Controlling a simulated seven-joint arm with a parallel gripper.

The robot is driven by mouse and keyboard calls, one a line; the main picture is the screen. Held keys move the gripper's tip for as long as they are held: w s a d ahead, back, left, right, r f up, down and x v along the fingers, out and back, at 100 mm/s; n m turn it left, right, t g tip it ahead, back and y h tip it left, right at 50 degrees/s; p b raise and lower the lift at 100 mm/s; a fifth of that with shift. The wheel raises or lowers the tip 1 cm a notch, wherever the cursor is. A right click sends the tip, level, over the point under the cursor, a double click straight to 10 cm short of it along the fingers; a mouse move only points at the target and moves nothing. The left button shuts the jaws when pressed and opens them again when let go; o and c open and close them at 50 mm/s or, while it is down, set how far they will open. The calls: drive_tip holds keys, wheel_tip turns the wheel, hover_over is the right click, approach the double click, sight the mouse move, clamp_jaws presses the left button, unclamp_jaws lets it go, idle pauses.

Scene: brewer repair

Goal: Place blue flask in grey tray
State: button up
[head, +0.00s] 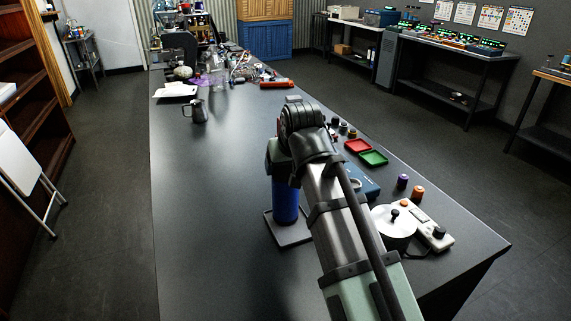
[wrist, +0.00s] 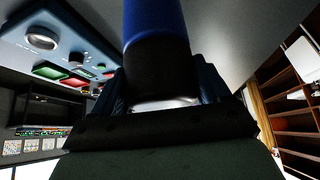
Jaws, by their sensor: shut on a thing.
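The blue flask (head: 286,204) stands upright below my gripper (head: 283,170), over the small grey tray (head: 291,240) on the dark table. In the head view the flask's lower end overlaps the tray; I cannot tell whether it touches the tray or is held just above it. In the wrist view the blue flask (wrist: 155,20) and its black end section fill the middle, between the jaws of my gripper (wrist: 162,92). My gripper is shut on the flask. My arm hides the tray's right part, and the fingertips are hard to make out.
To the right are a blue device (head: 362,184), a red tray (head: 357,146), a green tray (head: 374,158), a white round pot (head: 394,222) and small coloured knobs (head: 417,191). A metal jug (head: 196,112) stands farther back. The table's left part is clear.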

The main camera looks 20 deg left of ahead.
drive_tip(key=o, duration=1.7)
drive_tip(key=v, duration=1.2)
drive_tip(key=shift+r, duration=0.1)
drive_tip(key=shift+w, duration=0.1)
